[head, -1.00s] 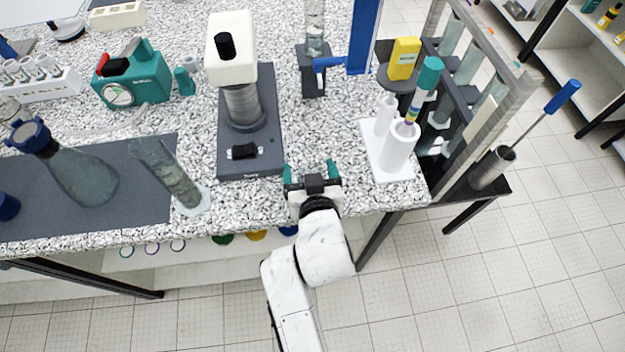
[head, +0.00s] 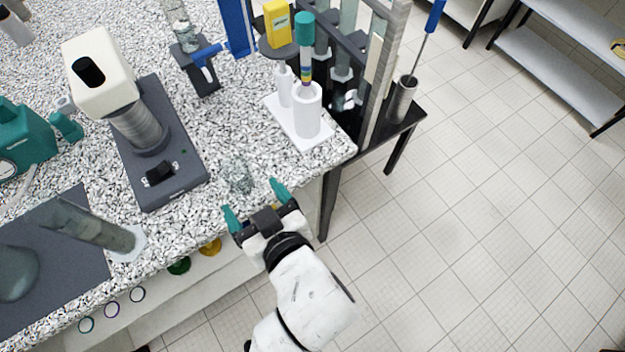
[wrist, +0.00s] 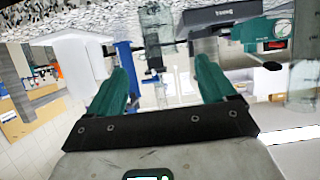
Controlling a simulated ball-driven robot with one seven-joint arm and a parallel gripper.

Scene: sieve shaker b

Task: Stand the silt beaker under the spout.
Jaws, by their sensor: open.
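A small clear glass beaker (head: 238,175), which I take to be the silt beaker, stands upright near the counter's front edge. It is hard to see against the speckled top. My gripper (head: 256,203) is open, its two teal fingers pointing at the beaker from just in front; they look apart from it. In the wrist view, which is upside down, a clear glass vessel (wrist: 157,28) shows beyond the gap between the fingers (wrist: 166,72). A blue tap (head: 207,52), perhaps the spout, sits beside a glass column (head: 177,14) above a dark stand base (head: 203,82).
A grey shaker (head: 178,180) stands left of the beaker. A white holder (head: 305,130) with a teal-capped tube (head: 304,40) stands to its right, near the counter corner. Clear counter lies between the beaker and the tap.

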